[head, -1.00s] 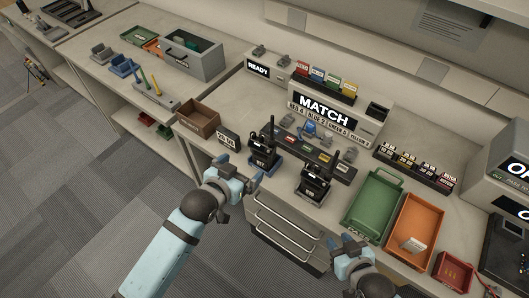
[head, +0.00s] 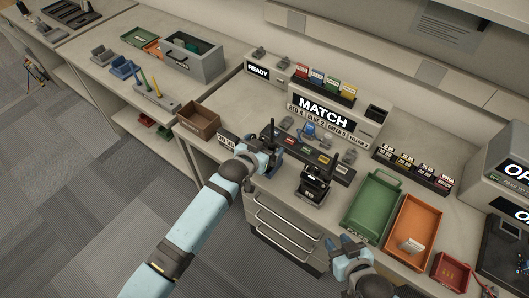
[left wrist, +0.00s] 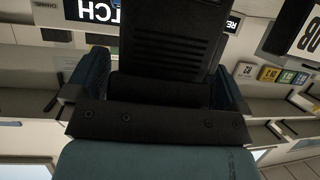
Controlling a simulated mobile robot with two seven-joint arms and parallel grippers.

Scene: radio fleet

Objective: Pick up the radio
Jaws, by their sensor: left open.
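Two black handheld radios stand upright near the bench's front edge. The left radio (head: 272,132) is partly hidden behind my left gripper (head: 262,155), and the right radio (head: 314,186) stands in full view. In the left wrist view, the ribbed black body of a radio (left wrist: 172,40) rises between the two blue fingers of my left gripper (left wrist: 158,85). The jaws are open, one finger on each side of the radio; contact cannot be seen. My right gripper (head: 348,246) hangs by the bench's front edge at the bottom, apart from the radios; its jaw gap is unclear.
A dark strip with coloured labels (head: 308,152) lies behind the radios, before the MATCH sign (head: 325,112). A green tray (head: 373,203) and an orange tray (head: 415,228) sit to the right. A brown box (head: 198,120) is at the left. Drawers (head: 285,228) are below.

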